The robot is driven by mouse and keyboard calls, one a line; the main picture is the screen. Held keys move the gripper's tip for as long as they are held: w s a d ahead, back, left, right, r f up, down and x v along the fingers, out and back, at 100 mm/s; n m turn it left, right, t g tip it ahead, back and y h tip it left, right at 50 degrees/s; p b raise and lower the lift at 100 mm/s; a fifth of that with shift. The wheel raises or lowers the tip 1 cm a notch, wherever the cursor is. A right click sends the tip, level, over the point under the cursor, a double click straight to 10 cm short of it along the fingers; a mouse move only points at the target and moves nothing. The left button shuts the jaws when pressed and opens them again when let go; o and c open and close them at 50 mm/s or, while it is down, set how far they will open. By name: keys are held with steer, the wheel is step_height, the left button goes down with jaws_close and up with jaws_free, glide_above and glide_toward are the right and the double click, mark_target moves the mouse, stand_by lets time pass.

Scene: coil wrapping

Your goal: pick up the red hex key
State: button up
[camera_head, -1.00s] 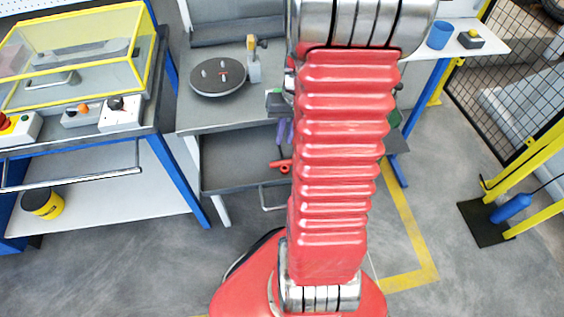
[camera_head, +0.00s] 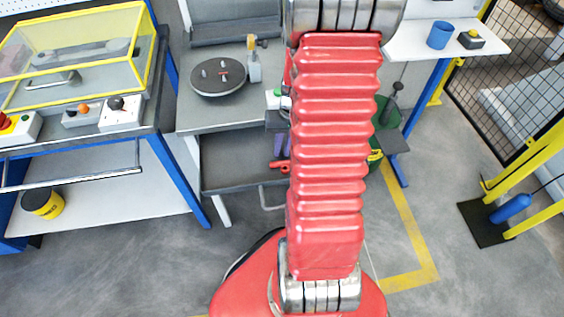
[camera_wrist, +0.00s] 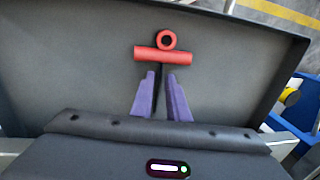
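The red hex key (camera_wrist: 160,53) lies in the dark grey drawer in the wrist view, with a red crossbar handle, a red ring end and a thin black shaft. It also shows in the head view (camera_head: 280,167), partly covered by my arm. My gripper (camera_wrist: 161,76) has two purple fingers, spread apart, with the black shaft running between them in the picture. The fingertips are just short of the crossbar. I cannot tell whether they touch the shaft or how high they are above it. In the head view my gripper is partly hidden beside my arm.
The open drawer (camera_head: 222,173) has raised walls around the key. Above it, a worktop (camera_head: 203,120) carries a round black disc (camera_head: 218,76). A yellow-framed clear case (camera_head: 75,55) stands left; a white shelf with a blue cup (camera_head: 440,35) is at right.

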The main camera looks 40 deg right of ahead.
mark_target(282, 154)
steer(key=shift+c, duration=0.6)
jaws_close()
step_height(282, 154, up, 10)
stand_by(0.9)
